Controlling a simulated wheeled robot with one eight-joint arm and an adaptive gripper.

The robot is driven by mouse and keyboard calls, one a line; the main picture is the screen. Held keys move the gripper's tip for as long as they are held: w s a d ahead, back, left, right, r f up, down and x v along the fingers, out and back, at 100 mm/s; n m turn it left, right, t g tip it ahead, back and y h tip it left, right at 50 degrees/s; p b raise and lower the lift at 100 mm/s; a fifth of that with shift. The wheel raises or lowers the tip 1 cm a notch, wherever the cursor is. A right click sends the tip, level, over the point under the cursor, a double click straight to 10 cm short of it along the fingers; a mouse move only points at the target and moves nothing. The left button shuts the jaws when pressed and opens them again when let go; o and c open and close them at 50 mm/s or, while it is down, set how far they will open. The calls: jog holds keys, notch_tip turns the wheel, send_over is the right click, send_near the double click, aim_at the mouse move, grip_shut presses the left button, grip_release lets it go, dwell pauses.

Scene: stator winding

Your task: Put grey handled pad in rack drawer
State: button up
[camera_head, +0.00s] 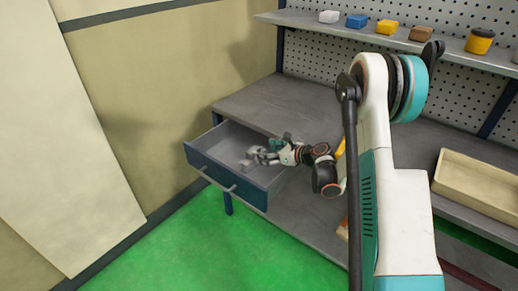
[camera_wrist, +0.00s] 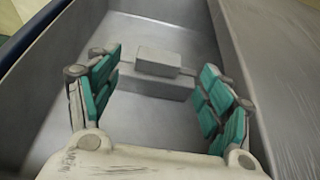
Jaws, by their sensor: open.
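The grey handled pad (camera_wrist: 157,84) is a grey block with a smaller raised block on top. It is inside the open rack drawer (camera_head: 222,178), where the wrist view shows it over the grey drawer floor (camera_wrist: 150,28). In the head view the pad (camera_head: 247,163) is small and partly hidden by my gripper (camera_head: 262,154). My gripper reaches into the drawer from the right. In the wrist view my gripper (camera_wrist: 160,68) is open, with its green-padded fingers apart on either side of the pad. I see gaps between the fingers and the raised block.
The drawer is pulled out from under the grey worktop (camera_head: 275,105), close to the beige wall (camera_head: 150,90). A shelf (camera_head: 345,27) with several small coloured items runs above. A beige tray (camera_head: 478,188) stands at the right. The green floor (camera_head: 190,245) before the drawer is clear.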

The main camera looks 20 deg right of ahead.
jog(key=p+v, duration=0.1)
jog(key=v, duration=0.5)
jog(key=shift+s+r, duration=0.1)
jog(key=shift+c, duration=0.3)
dwell(0.8)
